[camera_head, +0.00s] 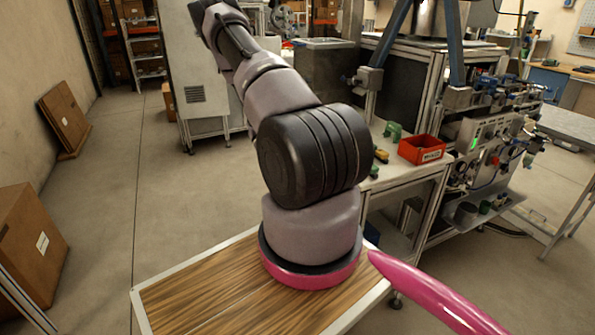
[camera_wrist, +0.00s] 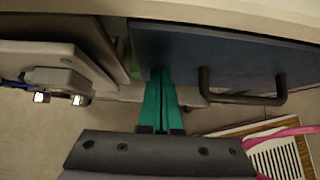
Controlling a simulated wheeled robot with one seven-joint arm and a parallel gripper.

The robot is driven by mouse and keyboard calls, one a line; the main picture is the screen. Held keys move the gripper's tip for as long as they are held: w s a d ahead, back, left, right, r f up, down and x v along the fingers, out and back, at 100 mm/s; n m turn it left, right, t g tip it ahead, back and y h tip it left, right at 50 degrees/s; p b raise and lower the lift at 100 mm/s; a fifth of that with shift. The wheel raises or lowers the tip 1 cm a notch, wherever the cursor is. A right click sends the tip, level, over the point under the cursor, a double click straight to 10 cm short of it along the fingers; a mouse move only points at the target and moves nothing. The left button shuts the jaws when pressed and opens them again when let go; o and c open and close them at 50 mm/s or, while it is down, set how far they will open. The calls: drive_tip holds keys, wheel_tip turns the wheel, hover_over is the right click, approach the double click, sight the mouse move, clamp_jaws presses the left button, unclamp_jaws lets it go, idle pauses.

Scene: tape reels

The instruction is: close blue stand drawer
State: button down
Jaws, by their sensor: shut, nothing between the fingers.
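In the wrist view the blue drawer front (camera_wrist: 215,55) spans the top right, below a pale edge. Its dark bar handle (camera_wrist: 245,98) sits at its lower right part. My gripper (camera_wrist: 161,75) has teal fingers that are together and empty. The fingertips are over the left part of the blue front, left of the handle; I cannot tell whether they touch it. How far the drawer stands out is not clear. In the head view my arm stretches to the upper left, and neither my gripper nor this drawer can be made out.
A grey-white piece (camera_wrist: 45,60) stands close on the left in the wrist view. In the head view a workbench with a red bin (camera_head: 422,149) is right of my arm. Cardboard boxes (camera_head: 30,240) stand at the left wall. The floor between (camera_head: 110,190) is free.

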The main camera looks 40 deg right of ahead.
drive_tip(key=shift+s+d+r, duration=0.1)
drive_tip(key=shift+d, duration=0.25)
drive_tip(key=shift+d, duration=0.1)
drive_tip(key=shift+s, duration=0.1)
drive_tip(key=w+a+r, duration=0.3)
drive_tip(key=a+r, duration=0.4)
drive_tip(key=a, duration=0.4)
drive_tip(key=shift+a, duration=0.25)
